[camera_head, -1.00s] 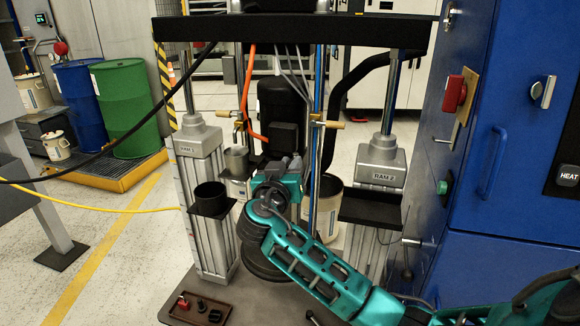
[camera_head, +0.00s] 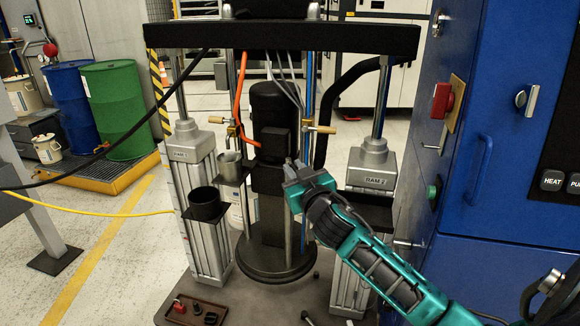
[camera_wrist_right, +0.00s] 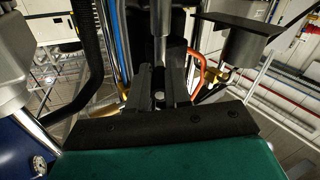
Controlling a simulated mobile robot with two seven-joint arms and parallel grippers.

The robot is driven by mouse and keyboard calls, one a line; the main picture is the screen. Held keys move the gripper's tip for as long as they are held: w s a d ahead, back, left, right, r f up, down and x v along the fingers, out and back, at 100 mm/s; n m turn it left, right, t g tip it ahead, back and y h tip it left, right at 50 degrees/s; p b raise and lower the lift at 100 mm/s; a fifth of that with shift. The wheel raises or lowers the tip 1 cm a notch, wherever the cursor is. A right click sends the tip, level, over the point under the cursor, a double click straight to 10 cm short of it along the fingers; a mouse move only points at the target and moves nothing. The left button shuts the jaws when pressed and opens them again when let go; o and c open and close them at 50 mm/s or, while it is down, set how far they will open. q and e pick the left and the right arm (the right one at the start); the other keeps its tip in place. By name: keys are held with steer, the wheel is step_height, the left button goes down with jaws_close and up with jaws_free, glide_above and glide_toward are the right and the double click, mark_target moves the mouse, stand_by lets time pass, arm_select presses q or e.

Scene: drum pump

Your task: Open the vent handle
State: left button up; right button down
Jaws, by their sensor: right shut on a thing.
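My right gripper (camera_head: 292,170) is in front of the pump column, to the right of the black motor (camera_head: 272,125). In the right wrist view its two dark fingers (camera_wrist_right: 159,88) are shut on an upright grey metal rod (camera_wrist_right: 161,35), which seems to be the vent handle. The rod runs up out of that view. In the head view the held end is small and mostly hidden by the gripper. The round black follower plate (camera_head: 274,272) sits low on the column below the gripper. My left gripper is not in view.
The ram posts (camera_head: 205,225) and (camera_head: 373,165) flank the pump, under a black crossbar (camera_head: 283,37). A black cup (camera_head: 205,205) stands on the left. A blue cabinet (camera_head: 505,195) is close on the right. A brown tray (camera_head: 193,312) with small parts lies in front.

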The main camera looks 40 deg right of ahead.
steer(key=shift+d+r+n+y+p, duration=0.15)
steer(key=shift+d+n+y+p, duration=0.15)
steer(key=shift+n+y, duration=0.25)
steer(key=n+y+p, duration=0.1)
steer(key=y, duration=0.1)
steer(key=d+n+y+p, duration=0.1)
steer(key=y, duration=0.1)
steer(key=shift+n+t+y, duration=0.25)
steer(key=shift+t, duration=0.05)
steer(key=c, duration=1.3)
jaws_free()
steer(key=shift+f, duration=0.2)
steer(key=shift+o, duration=1.1)
